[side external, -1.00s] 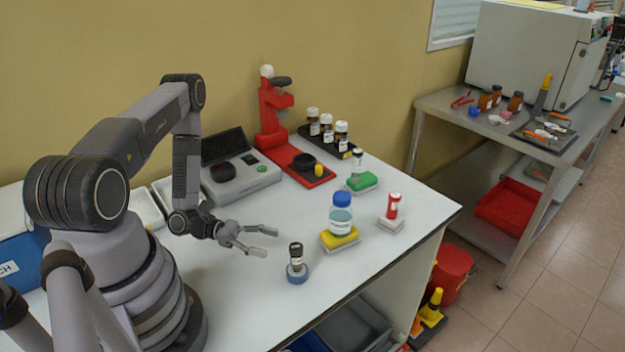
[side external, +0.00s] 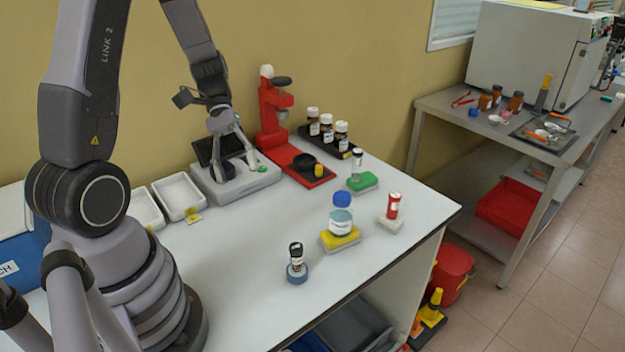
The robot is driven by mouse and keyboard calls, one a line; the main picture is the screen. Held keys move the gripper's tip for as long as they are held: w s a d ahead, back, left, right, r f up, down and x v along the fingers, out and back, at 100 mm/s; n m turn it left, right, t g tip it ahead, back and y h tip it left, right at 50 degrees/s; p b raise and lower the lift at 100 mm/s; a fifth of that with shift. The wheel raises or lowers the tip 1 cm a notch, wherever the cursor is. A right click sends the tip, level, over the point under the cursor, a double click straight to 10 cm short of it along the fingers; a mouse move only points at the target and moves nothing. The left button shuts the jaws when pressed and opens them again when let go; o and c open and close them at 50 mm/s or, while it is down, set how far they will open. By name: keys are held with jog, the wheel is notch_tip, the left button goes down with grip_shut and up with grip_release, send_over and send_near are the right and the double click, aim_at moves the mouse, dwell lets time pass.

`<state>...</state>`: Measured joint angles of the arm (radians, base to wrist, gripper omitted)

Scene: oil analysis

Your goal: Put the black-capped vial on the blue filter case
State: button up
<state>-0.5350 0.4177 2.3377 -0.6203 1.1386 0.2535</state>
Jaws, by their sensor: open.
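The black-capped vial (side external: 296,254) is a small dark vial with a pale label. It stands upright on the round blue filter case (side external: 297,275) on the white bench, and nothing else touches it. My gripper (side external: 237,168) is open with its fingers pointing down. It is at the grey instrument with the dark lid (side external: 238,186), towards the back of the bench and well away from the vial. I cannot tell whether the fingertips touch the instrument.
A blue-capped bottle (side external: 341,214) sits on a yellow sponge, with a red vial (side external: 393,205) to its right. Another vial (side external: 357,162) stands on a green sponge (side external: 362,183). The front bench is clear.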

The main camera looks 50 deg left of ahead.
jog(key=s+d+r+m+t+y, duration=0.1)
jog(key=s+r+m+t+y, duration=0.3)
jog(key=r, duration=0.3)
jog(key=s+r+m+t+y, duration=0.3)
jog(key=r+m+t+y, duration=0.1)
jog(key=r, duration=0.4)
jog(key=shift+s+d+r+m+y, duration=0.25)
jog(key=shift+s+d+m+y, duration=0.15)
jog(key=shift+y, duration=0.3)
